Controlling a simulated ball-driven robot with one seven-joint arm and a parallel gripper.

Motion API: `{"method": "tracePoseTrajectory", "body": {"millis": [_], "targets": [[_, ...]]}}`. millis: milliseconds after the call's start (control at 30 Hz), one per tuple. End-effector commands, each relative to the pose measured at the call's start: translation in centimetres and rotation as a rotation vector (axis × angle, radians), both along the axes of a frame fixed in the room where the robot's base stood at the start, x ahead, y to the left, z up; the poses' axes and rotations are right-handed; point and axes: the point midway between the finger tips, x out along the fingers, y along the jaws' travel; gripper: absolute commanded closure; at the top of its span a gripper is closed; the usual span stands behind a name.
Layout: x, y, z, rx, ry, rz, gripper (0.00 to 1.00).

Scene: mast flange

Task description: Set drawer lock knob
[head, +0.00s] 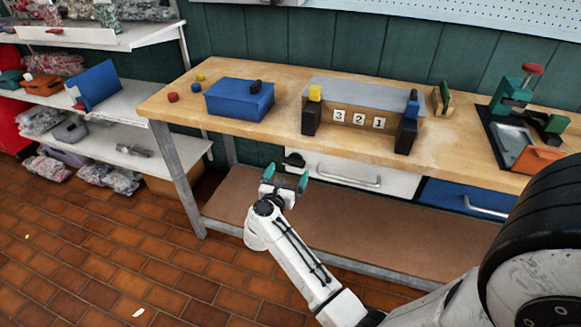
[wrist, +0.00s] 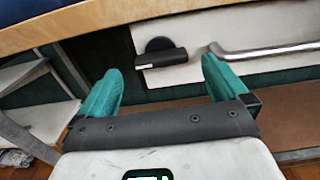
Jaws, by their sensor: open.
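The black lock knob (wrist: 161,56) is on the left end of the white drawer front (head: 335,172), under the bench top. In the wrist view it has a round base and a bar handle lying nearly level, with a pale mark toward its left end. In the head view the knob (head: 294,159) is small, just above my gripper. My gripper (head: 287,174) has teal fingers and is open and empty. In the wrist view the knob appears between and beyond the fingertips (wrist: 162,68), apart from them.
A metal drawer handle (wrist: 265,50) is right of the knob. The wooden bench top (head: 230,130) overhangs the drawer. A blue drawer (head: 460,196) is further right. A blue box (head: 238,100) and a block with number tiles (head: 358,120) stand on the bench. A lower shelf (head: 330,225) lies below.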

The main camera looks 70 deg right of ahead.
Motion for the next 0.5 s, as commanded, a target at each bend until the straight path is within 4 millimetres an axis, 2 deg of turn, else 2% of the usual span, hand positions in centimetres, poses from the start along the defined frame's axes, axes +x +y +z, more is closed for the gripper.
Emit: {"method": "tracePoseTrajectory", "body": {"millis": [33,200,500], "targets": [[0.0,-0.9,0.1,0.000,-0.001,-0.004,0.00],[0.2,-2.7,0.0,0.000,0.000,-0.002,0.00],[0.2,-3.4,0.0,0.000,0.000,0.000,0.00]]}}
